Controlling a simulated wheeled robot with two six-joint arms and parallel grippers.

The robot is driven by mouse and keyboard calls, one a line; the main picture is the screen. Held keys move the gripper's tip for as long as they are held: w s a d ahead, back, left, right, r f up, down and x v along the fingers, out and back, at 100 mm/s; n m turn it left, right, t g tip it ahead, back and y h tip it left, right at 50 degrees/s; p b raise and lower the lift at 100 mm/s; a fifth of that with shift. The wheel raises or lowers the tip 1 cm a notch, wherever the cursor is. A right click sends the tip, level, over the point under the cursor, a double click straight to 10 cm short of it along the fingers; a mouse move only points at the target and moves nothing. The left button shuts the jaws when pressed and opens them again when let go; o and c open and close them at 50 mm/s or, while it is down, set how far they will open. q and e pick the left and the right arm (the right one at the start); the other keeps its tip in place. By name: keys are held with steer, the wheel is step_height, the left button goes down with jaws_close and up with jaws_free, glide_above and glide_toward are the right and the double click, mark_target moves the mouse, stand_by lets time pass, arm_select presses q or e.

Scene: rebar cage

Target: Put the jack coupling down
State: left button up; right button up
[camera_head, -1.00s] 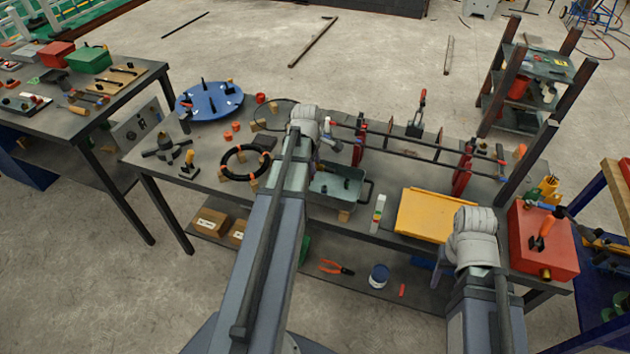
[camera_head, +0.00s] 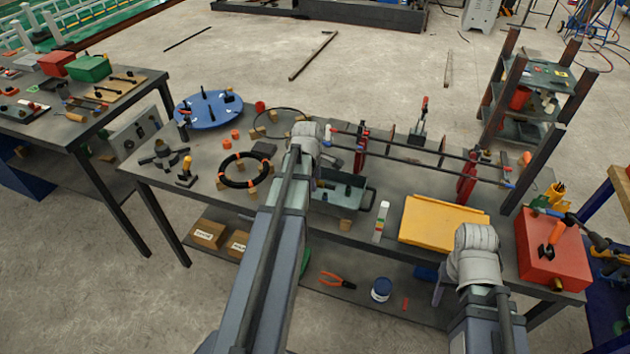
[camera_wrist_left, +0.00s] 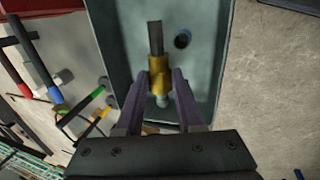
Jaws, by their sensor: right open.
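The jack coupling (camera_wrist_left: 160,76), a brass-coloured body with a grey stem, is between the fingertips of my left gripper (camera_wrist_left: 160,88) in the left wrist view. The fingers close on its sides. It is over a grey-green metal tray (camera_wrist_left: 103,22); whether it touches the tray floor I cannot tell. In the head view the tray (camera_head: 357,205) is on the workbench, partly behind my left wrist. My left gripper (camera_head: 316,172) is mostly hidden there too. My right gripper (camera_head: 439,287) is largely hidden behind its wrist, low at the bench's front edge, and is open.
A yellow panel (camera_head: 440,222) and a red box (camera_head: 552,262) are right of the tray. A black cable ring (camera_head: 225,172) and a blue disc (camera_head: 208,110) are to its left. Rods on red clamps (camera_head: 467,180) stand behind. A dark round piece (camera_wrist_left: 182,39) is in the tray.

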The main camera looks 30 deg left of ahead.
arm_select(q)
steer(key=o, duration=0.4)
steer(key=shift+r, duration=0.15)
steer(key=p+v, duration=1.2)
stand_by(0.4)
